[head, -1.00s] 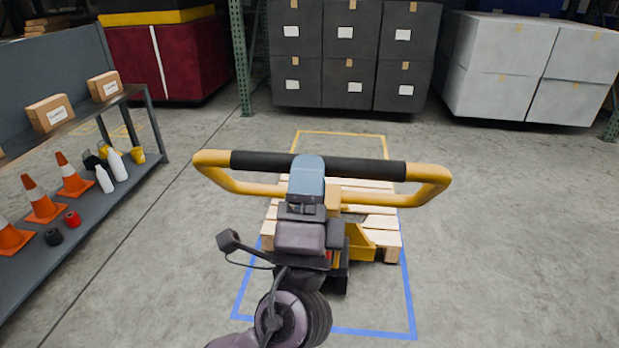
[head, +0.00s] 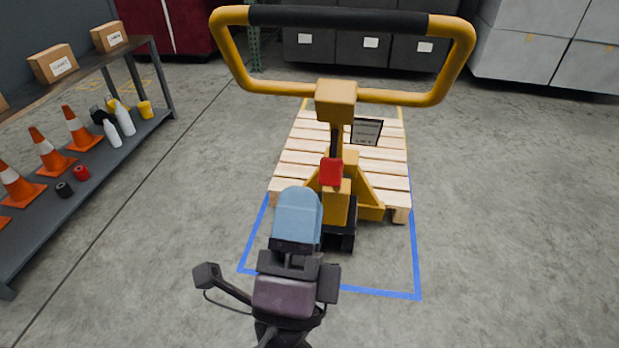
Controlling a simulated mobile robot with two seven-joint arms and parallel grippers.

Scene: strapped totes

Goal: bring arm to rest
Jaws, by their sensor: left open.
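My left gripper (head: 298,215) is in the lower middle of the head view, with its blue-grey fingers pointing away from me. It is open and empty, apart from the handle. My right gripper is not in view. A yellow pallet jack (head: 337,97) stands in front of me, its looped handle with a black grip (head: 337,18) raised at the top of the view. A red part (head: 331,171) sits on its column. The gripper hides some of the jack's lower base. A wooden pallet (head: 292,157) lies behind and around the jack's foot.
A blue floor outline (head: 330,289) surrounds the jack and pallet. A shelf (head: 140,134) at left holds cones, bottles and boxes. Dark totes (head: 345,52) and white totes (head: 545,55) stand at the back. The floor (head: 510,200) at right is clear.

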